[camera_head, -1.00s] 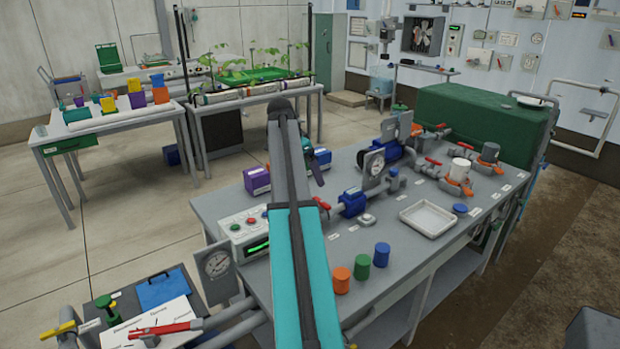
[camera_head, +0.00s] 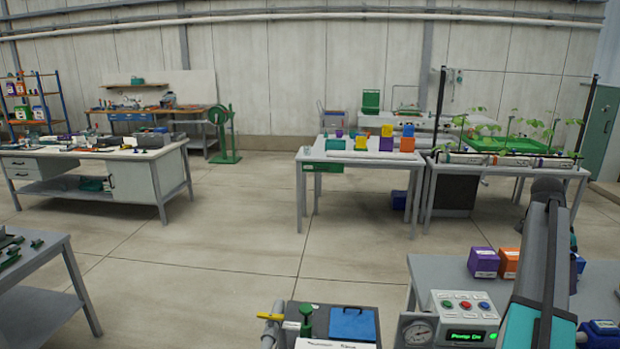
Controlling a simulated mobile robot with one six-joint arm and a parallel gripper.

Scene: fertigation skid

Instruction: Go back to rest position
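My arm reaches forward from the lower right of the head view, a teal link below and a grey link above it. The grey link ends in a dark rounded joint above the right end of the skid bench (camera_head: 425,268). My gripper is not visible; it is hidden behind the arm or out of frame. I cannot tell whether it holds anything.
The bench bears a control box (camera_head: 464,316) with a lit green display, a pressure gauge (camera_head: 417,333), a purple box (camera_head: 483,262) and an orange box (camera_head: 509,263). A seedling table (camera_head: 431,205) stands behind. Open floor (camera_head: 235,235) lies left of centre.

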